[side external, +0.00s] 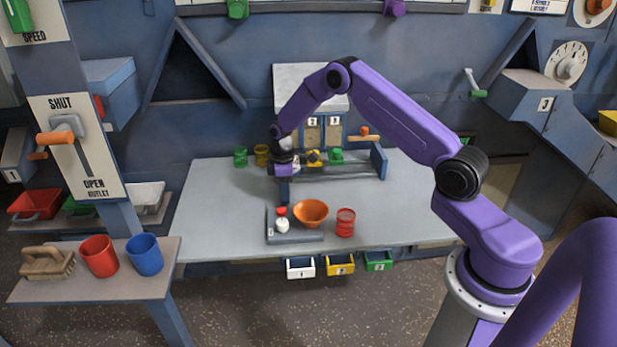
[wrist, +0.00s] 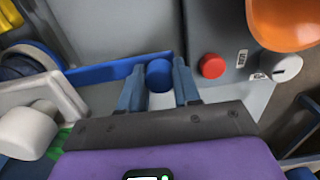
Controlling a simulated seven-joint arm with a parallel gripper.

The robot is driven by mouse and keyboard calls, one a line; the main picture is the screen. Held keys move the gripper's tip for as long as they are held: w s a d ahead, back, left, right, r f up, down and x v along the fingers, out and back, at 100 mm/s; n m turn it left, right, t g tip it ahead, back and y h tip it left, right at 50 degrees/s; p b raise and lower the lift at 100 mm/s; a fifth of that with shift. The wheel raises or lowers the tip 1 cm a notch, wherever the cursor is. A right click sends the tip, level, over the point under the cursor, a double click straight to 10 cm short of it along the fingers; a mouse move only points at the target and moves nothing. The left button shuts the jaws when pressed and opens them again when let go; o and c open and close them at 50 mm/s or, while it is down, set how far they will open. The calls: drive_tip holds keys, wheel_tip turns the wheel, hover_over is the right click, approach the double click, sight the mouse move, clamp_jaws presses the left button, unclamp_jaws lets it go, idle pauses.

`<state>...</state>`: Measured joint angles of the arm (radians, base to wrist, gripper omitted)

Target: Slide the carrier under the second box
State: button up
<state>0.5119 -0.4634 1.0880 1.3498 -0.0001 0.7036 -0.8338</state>
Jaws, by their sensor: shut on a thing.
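My gripper (side external: 284,198) points down over the grey table, just behind the small scale-like stand. In the wrist view its two blue-grey fingers (wrist: 159,85) are shut on a round blue knob (wrist: 159,72). A flat blue bar (wrist: 110,73) runs left from the knob. The knob looks like the carrier's handle, but I cannot tell this for sure. In the side view my fingers hide the knob. Two tan panels, marked 2 (side external: 312,133) and 3 (side external: 333,132), stand under a pale hood at the back. I cannot tell which is the second box.
Green (side external: 240,157) and yellow (side external: 262,155) cups stand at the back. The table's left side is clear.

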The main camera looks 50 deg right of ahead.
drive_tip(key=o, duration=0.8)
drive_tip(key=shift+r, duration=0.15)
wheel_tip(320, 180, up, 12)
drive_tip(key=shift+f, duration=0.15)
idle(0.5)
